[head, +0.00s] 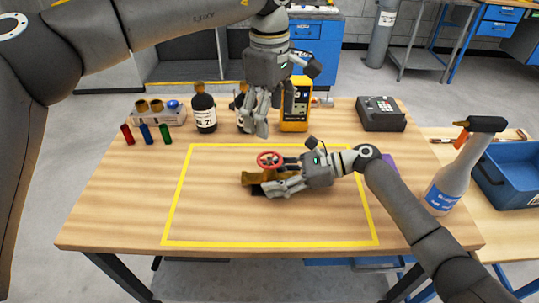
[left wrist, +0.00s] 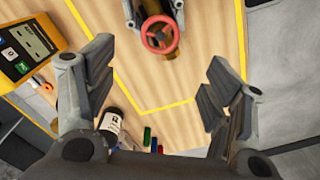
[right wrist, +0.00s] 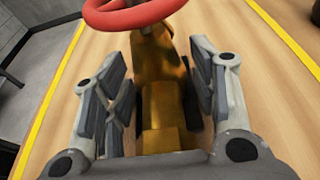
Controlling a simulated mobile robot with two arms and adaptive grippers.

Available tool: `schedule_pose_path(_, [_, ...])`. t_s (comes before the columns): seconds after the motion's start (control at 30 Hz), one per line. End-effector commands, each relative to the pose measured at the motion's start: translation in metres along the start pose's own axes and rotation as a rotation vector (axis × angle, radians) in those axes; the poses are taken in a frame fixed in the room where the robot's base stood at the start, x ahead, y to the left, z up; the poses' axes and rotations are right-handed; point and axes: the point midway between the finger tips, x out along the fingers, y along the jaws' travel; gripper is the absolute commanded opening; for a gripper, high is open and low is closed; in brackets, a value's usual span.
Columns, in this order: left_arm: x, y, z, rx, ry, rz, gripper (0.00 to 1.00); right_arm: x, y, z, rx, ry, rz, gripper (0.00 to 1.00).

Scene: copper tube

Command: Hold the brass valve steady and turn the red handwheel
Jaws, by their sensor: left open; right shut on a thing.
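The brass valve (head: 262,177) lies on the table inside the yellow outline, with the red handwheel (head: 269,158) on top of it. My right gripper (head: 268,187) is shut on the valve body from the right side. In the right wrist view the brass body (right wrist: 163,110) sits between the fingers, and the red handwheel (right wrist: 130,14) is at the top. My left gripper (head: 258,125) is open and empty, above and behind the valve. In the left wrist view the handwheel (left wrist: 160,34) is at the top centre, beyond the open fingers (left wrist: 160,100).
Dark bottles, including one with a white label (head: 204,112), and a yellow meter (head: 296,108) stand behind the outline. A spray bottle (head: 455,175) stands at right beside a blue bin (head: 508,172). Small coloured cylinders (head: 146,133) are at back left. The table's front left is clear.

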Motion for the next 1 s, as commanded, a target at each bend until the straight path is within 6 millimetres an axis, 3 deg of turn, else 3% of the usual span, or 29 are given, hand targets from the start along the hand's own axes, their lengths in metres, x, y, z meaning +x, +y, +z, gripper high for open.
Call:
schedule_pose_path(0.17, [0.019, -0.001, -0.001, 0.008, 0.008, -0.007, 0.75, 0.0, 0.0, 0.0, -0.001, -0.001, 0.0, 0.4])
schedule_pose_path(0.6, [0.101, -0.001, -0.001, 0.005, 0.004, -0.004, 0.75, 0.0, 0.0, 0.001, 0.0, -0.001, 0.0, 0.4])
schedule_pose_path(0.8, [0.117, -0.001, -0.001, 0.005, 0.004, -0.002, 0.75, 0.0, 0.0, 0.001, 0.0, -0.001, 0.0, 0.4])
schedule_pose_path(1.0, [0.119, -0.001, -0.001, 0.005, 0.004, -0.002, 0.75, 0.0, 0.0, 0.001, 0.0, -0.001, 0.0, 0.4])
